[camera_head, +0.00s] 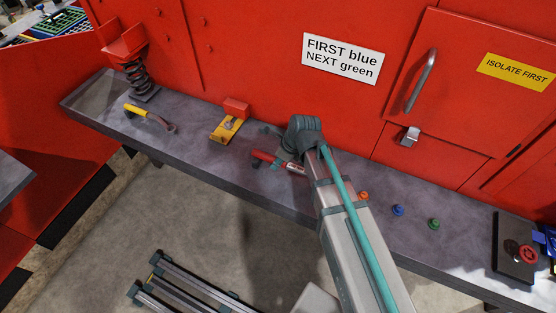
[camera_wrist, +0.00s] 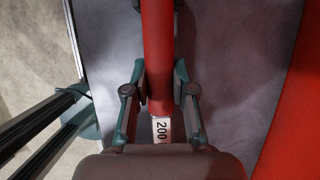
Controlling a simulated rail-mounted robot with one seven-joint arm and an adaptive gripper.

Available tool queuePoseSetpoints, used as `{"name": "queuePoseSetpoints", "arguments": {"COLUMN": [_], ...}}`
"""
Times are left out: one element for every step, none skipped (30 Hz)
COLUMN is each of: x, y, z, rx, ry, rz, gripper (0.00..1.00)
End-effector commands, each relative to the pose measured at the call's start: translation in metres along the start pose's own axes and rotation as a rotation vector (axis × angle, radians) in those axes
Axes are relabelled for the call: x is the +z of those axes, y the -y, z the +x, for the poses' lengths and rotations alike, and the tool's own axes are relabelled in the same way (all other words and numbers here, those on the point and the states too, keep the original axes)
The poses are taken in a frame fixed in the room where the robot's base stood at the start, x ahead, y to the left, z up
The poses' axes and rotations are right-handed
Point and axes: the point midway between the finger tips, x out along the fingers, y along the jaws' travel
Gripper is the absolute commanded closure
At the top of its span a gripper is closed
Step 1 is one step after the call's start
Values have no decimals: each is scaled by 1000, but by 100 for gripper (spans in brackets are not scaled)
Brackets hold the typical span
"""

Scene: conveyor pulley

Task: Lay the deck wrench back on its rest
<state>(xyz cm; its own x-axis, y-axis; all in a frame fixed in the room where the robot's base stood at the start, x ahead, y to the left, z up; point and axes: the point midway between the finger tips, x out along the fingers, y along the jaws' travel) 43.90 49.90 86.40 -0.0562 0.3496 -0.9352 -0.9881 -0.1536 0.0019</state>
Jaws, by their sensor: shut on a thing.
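My gripper (camera_wrist: 162,82) is shut on a red-handled tool (camera_wrist: 157,45), which I take to be the deck wrench; a white "200" label sits near its lower visible end. In the head view the tool (camera_head: 266,157) lies close above or on the grey bench, near its front edge. I cannot tell whether it touches the bench. No rest for the wrench can be made out for certain.
The grey bench (camera_head: 190,130) also holds a yellow-handled tool (camera_head: 150,118) and a dark spring (camera_head: 139,77) at left. Orange, blue (camera_head: 398,210) and green (camera_head: 434,223) knobs and a dark box with a red button (camera_head: 516,247) are at right. A red wall stands behind.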

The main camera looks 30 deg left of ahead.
Motion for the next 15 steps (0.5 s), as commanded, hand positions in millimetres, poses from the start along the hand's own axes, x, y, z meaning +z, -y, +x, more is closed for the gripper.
{"name": "queuePoseSetpoints", "arguments": {"x": [0, 0, -1, -1, -1, -1, -1, -2, -2, -2, -2, -2, -3, -3, -3], "y": [0, 0, 0, 0, 0, 0, 0, 0, 0, 0, 0, 0, 0, 0, 0], "z": [1, 1, 2, 2, 3, 4, 4, 5, 5, 6, 6, 7, 8, 8, 9], "rx": [0, 0, 0, 0, 0, 0, 0, 0, 0, 0, 0, 0, 0, 0, 0], "ry": [1, 1, 1, 1, 1, 1, 1, 1, 1, 1, 1, 1, 1, 1, 1], "rz": [0, 0, 0, 0, 0, 0, 0, 0, 0, 0, 0, 0, 0, 0, 0], "gripper": [100, 100, 100, 100, 100, 100, 100, 100, 100, 100, 100, 100, 100, 100, 100]}}
